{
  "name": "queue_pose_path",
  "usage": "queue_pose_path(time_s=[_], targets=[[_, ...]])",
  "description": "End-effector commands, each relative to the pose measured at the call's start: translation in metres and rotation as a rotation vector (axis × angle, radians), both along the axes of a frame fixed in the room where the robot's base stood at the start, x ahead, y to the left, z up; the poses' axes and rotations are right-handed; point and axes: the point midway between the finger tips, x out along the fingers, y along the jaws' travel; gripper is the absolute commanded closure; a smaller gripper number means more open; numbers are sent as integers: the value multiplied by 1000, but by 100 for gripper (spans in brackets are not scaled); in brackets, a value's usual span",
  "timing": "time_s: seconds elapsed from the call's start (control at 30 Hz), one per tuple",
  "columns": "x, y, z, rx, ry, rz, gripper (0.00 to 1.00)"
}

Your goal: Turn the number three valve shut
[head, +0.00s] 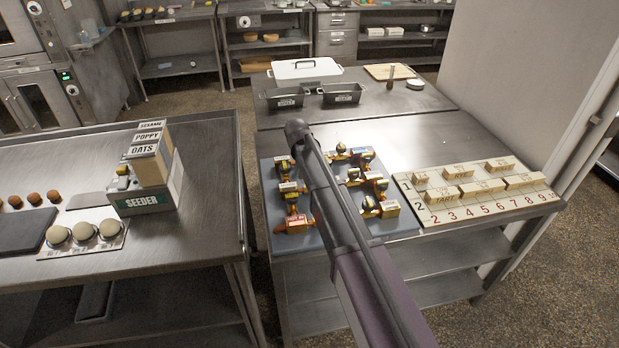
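Several brass valves stand on a blue-grey board (269,200) on the right-hand steel table. One valve assembly (297,222) with a red-orange base stands at the board's front left. Another brass assembly (389,209) stands at the front right, with more valves behind it. Small tags are on the valves, but their numbers are too small to read, so I cannot tell which is number three or how its handle is set. My arm crosses over the middle of the board and hides part of it. My gripper does not show.
A numbered board (455,212) with wooden blocks lies right of the valves. Dark pans (342,94), a white lidded dish (305,69) and a wooden board (389,72) are behind. A seeder box (146,200) stands on the left table (205,215). Bare steel (430,135) lies behind the valves.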

Motion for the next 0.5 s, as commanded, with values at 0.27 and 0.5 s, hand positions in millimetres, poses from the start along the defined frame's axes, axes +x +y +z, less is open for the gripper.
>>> queue_pose_path(time_s=[0.27, 0.5], targets=[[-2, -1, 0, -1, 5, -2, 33], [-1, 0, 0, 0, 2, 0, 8]])
